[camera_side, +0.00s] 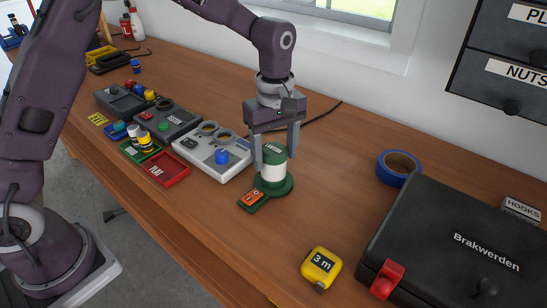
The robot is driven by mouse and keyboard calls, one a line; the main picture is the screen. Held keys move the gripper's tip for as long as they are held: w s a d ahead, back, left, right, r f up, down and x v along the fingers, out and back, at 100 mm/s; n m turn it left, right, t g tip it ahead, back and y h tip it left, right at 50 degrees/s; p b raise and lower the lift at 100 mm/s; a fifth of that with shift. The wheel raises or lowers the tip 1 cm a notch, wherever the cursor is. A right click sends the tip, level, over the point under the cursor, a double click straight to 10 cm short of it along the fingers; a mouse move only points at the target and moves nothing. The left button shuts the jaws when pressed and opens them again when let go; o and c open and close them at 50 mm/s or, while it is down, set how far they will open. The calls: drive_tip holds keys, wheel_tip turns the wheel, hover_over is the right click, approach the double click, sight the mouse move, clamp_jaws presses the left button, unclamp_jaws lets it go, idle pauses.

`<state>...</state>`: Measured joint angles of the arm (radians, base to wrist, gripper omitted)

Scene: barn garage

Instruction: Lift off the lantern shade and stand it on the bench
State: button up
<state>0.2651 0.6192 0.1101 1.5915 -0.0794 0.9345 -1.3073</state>
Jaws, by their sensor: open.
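The lantern (273,170) stands upright on the wooden bench (285,245), with a green top, a white middle band and a wide green base. I take the white and green upper part to be the shade; where it parts from the base is not clear. My gripper (274,160) points down over the lantern, with one finger on each side of its upper part. The fingers are open around it; whether either touches it I cannot tell.
A small green tray with an orange label (253,197) sits against the lantern's base. A light grey box with a blue knob (211,150) is close on the left. A yellow tape measure (321,268), blue tape roll (397,168) and black case (450,245) lie right. Bench between is clear.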

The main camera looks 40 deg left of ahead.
drive_tip(key=f, duration=0.4)
drive_tip(key=shift+w+a+f, duration=0.1)
drive_tip(key=shift+a+f, duration=0.3)
drive_tip(key=c, duration=1.1)
wheel_tip(320, 180, up, 9)
drive_tip(key=shift+a+r, duration=0.1)
drive_tip(key=shift+r, duration=0.05)
drive_tip(key=s+a, duration=0.5)
drive_tip(key=s, duration=0.1)
hover_over(204, 199)
wheel_tip(204, 199, down, 10)
drive_tip(key=shift+f, duration=0.2)
